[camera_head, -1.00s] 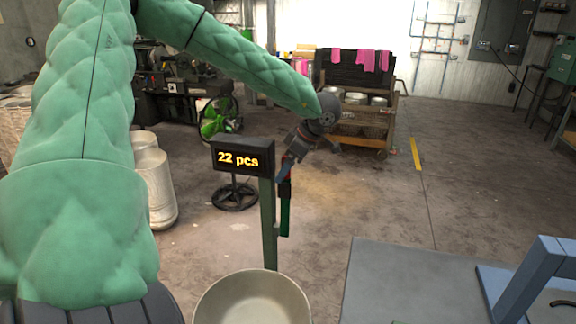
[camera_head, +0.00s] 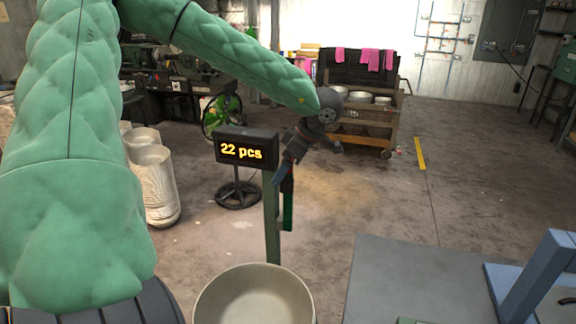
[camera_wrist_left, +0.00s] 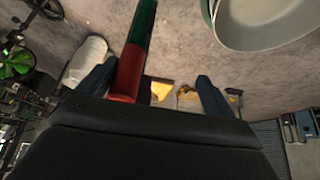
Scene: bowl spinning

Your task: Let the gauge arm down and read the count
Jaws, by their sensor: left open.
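The gauge display (camera_head: 246,149) reads "22 pcs" in orange on a black box atop a green post (camera_head: 271,225). The gauge arm (camera_head: 287,211), a green bar with a red upper end, hangs upright beside the post. My left gripper (camera_head: 308,163) is open at the bar's red end. In the wrist view the left gripper (camera_wrist_left: 156,84) has its fingers spread, with the red end of the gauge arm (camera_wrist_left: 126,76) between them, closer to the left finger. Contact cannot be told. A pale bowl (camera_head: 254,300) is below the post; it also shows in the wrist view (camera_wrist_left: 262,22). My right gripper is out of view.
A grey table (camera_head: 400,270) with a blue frame (camera_head: 535,275) is at the lower right. Pale cylinders (camera_head: 153,185) stand on the floor at left. A cart with pink cloths (camera_head: 365,105) is behind. The floor at right centre is clear.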

